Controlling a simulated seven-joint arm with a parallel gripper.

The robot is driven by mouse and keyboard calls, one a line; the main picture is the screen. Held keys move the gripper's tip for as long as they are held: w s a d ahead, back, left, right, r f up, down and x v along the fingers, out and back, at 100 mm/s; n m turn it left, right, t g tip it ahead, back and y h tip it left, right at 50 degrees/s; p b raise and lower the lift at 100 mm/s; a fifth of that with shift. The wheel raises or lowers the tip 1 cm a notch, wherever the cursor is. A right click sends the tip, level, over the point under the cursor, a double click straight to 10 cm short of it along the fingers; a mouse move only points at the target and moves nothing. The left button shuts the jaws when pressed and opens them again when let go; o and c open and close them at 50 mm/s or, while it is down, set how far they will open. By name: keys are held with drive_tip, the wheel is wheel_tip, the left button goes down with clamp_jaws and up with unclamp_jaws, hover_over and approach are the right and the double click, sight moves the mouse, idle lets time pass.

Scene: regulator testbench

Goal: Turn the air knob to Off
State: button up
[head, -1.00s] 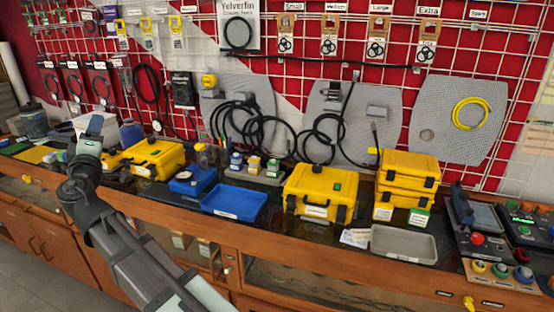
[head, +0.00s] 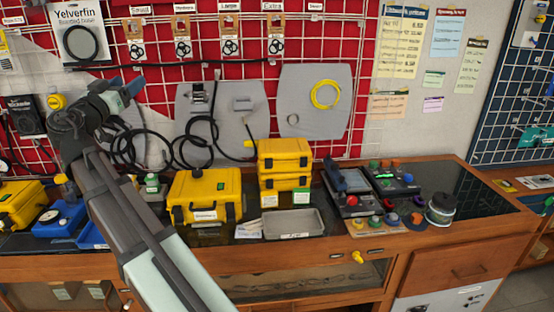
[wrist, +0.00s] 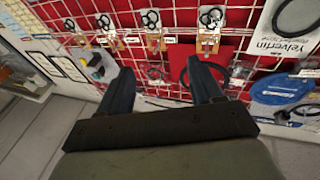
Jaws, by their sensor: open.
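A yellow knob (head: 357,257) sticks out from the front edge of the wooden bench, with small labels beside it too small to read. A row of coloured knobs (head: 391,220) sits on a small board on the bench top above it. I cannot read which one is marked air. My gripper (head: 126,84) is raised at the upper left of the head view, in front of the wall grid, well away from these knobs. In the wrist view my gripper (wrist: 160,85) has its two dark blue fingers apart with nothing between them.
A grey tray (head: 293,223), a yellow case (head: 204,196) and stacked yellow cases (head: 285,165) stand left of the knobs. A dark control box (head: 392,178) and a round jar (head: 441,208) stand near them. The space in front of the bench edge looks clear.

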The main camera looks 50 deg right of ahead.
drive_tip(key=s+d+f+m+g+y, duration=0.1)
drive_tip(key=s+d+f+m+g, duration=0.35)
drive_tip(key=d, duration=1.15)
drive_tip(key=s+d+f+m+g+y, duration=0.25)
drive_tip(key=s+d+f, duration=0.3)
drive_tip(key=d, duration=0.95)
drive_tip(key=s+d+f+m+g+y, duration=0.1)
drive_tip(key=s+d+f+m+g, duration=0.35)
drive_tip(key=d, duration=1.15)
drive_tip(key=y, duration=1.1)
approach(408, 176)
drive_tip(key=shift+m+h, duration=0.35)
drive_tip(key=x, duration=0.8)
drive_tip(key=shift+d+f, duration=0.1)
drive_tip(key=shift+f, duration=0.25)
drive_tip(key=shift+c, duration=0.4)
drive_tip(key=c, duration=1)
